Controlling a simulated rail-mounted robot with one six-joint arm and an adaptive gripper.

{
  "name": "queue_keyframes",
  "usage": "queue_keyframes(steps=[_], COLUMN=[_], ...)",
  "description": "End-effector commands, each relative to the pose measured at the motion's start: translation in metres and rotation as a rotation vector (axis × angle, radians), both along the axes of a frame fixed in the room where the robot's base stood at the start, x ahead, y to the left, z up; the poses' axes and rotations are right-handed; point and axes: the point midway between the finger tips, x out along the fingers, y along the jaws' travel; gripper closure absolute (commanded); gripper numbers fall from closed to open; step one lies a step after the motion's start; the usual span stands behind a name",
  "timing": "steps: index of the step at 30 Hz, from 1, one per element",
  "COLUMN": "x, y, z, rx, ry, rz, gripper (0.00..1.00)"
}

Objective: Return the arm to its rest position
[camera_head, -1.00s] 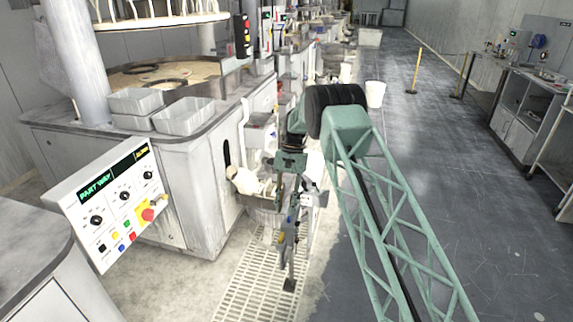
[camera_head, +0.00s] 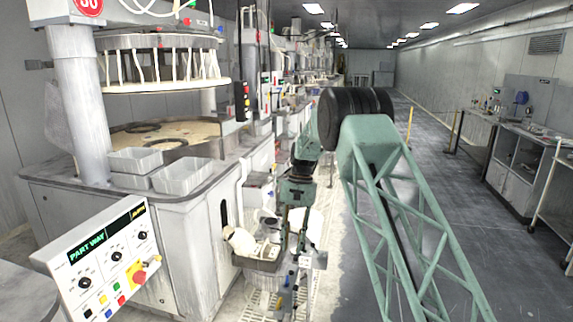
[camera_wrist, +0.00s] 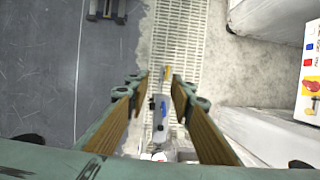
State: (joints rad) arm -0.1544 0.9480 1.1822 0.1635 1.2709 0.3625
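My green lattice arm (camera_head: 385,190) reaches forward from the lower right, with a large black joint (camera_head: 352,108) at its far end. My wrist hangs down from that joint. My gripper (camera_head: 293,232) points down beside the front of the machine. In the wrist view, my gripper (camera_wrist: 157,84) has its two brown-padded fingers apart. A slim grey thing with a blue part (camera_wrist: 160,115) shows between them, seemingly below, with gaps on both sides. I cannot tell its exact distance. No object is seen clamped.
A polishing machine (camera_head: 180,215) stands left, with grey bins (camera_head: 183,177) on its edge and a control panel (camera_head: 105,262) in front. A tray (camera_head: 258,262) is close to my gripper's left. The aisle (camera_head: 430,150) is open; benches (camera_head: 530,160) line the right. Grating (camera_wrist: 177,40) lies below.

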Motion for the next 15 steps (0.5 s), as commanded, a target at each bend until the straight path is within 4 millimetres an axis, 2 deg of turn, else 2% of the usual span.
queue_keyframes(steps=[3, 15], x=[-0.007, -0.037], y=[-0.007, -0.027], z=[0.025, 0.097], rx=[0.0, 0.001], ry=[-0.018, -0.074], rz=[0.005, 0.025], gripper=[0.78, 0.78])
